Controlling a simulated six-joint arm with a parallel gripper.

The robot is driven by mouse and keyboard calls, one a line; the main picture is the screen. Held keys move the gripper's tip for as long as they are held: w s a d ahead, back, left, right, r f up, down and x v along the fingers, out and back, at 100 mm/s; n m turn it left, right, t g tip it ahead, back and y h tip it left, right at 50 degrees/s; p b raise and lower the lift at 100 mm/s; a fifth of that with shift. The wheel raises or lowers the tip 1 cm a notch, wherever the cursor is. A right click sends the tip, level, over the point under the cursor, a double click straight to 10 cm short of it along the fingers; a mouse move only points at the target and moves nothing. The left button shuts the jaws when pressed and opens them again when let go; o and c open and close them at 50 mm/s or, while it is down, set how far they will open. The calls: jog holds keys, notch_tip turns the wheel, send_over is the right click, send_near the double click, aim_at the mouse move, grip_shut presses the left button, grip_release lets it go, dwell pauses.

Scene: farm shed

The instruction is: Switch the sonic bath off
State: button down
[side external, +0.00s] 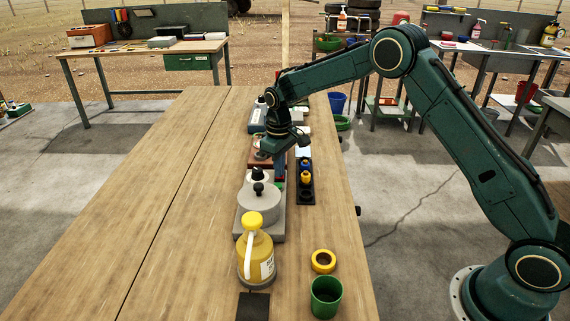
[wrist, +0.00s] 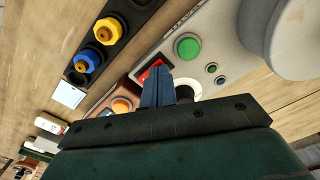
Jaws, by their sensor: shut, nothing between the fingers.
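The grey unit with a round lidded pot, which I take to be the sonic bath (side external: 246,226), stands on the bench in the side view. My gripper (side external: 279,181) points down at the panel's far end. Its blue fingers (wrist: 156,70) are shut and empty, with their tips over the red switch and partly hiding it. I cannot tell whether they touch it or which way it is set.
A black holder with blue and yellow knobbed pieces (side external: 306,177) stands right of the unit. A brown box with an orange button (wrist: 121,104) lies beyond. A yellow jug (side external: 255,262), yellow ring (side external: 323,261) and green cup (side external: 326,297) stand nearer. The bench's left side is clear.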

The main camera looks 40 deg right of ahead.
jog(key=shift+r, duration=3.4)
jog(key=shift+r, duration=0.1)
jog(key=s+r+m+t, duration=0.1)
jog(key=s+r+t, duration=0.2)
jog(key=s+r, duration=1.45)
jog(key=s+f+m+t, duration=0.2)
jog(key=s+f, duration=0.1)
jog(key=s, duration=1.8)
jog(key=shift+s+d+t, duration=0.2)
jog(key=shift+d+t, duration=0.1)
